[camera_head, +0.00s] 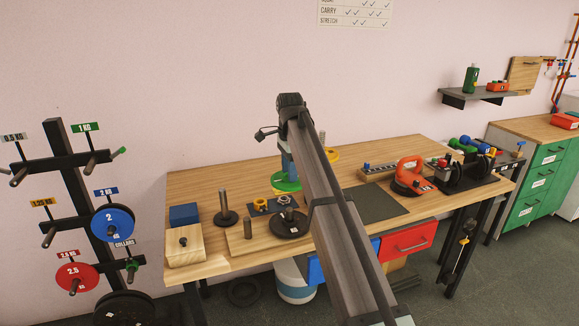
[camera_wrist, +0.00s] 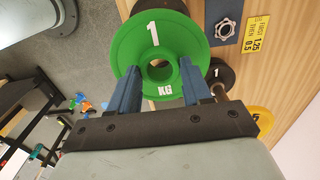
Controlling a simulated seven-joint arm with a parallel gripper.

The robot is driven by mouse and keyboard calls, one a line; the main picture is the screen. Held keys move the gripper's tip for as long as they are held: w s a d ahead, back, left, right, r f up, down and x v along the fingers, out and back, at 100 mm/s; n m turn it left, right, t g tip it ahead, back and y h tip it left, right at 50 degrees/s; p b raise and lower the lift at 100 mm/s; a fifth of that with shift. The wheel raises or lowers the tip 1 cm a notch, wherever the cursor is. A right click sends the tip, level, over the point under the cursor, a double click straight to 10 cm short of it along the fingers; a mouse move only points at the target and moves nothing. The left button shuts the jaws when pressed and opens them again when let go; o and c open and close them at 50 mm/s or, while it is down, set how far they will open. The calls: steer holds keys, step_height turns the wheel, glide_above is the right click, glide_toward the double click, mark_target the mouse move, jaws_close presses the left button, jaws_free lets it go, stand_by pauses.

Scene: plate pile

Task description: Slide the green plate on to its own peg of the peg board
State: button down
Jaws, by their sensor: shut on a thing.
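The green plate (camera_wrist: 143,59), marked 1 KG, faces the camera in the wrist view, its centre hole clear. My gripper (camera_wrist: 159,70) is shut on it, with a blue-grey finger on each side of the hub. In the head view the green plate (camera_head: 284,183) shows as a sliver beside my arm, over the workbench; my gripper is mostly hidden there. The peg board (camera_head: 77,180) stands at the left. Its peg (camera_head: 97,158) under the green 1 KG sign (camera_head: 86,127) is at the upper right and carries no plate; a green piece sits near it.
On the board, a blue plate (camera_head: 112,223) and a red plate (camera_head: 76,277) hang on lower pegs. The workbench (camera_head: 200,183) holds an upright post (camera_head: 225,208), a wooden block (camera_head: 185,246), a black plate (camera_head: 289,226) and an orange tool (camera_head: 409,174). Open air lies between bench and board.

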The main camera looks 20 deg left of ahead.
stand_by(0.6)
steer(key=shift+f, duration=3.45)
steer(key=shift+f, duration=0.15)
steer(key=shift+f, duration=0.35)
steer(key=shift+f, duration=1)
steer(key=shift+f, duration=0.35)
steer(key=shift+f, duration=1.15)
steer(key=shift+f, duration=0.35)
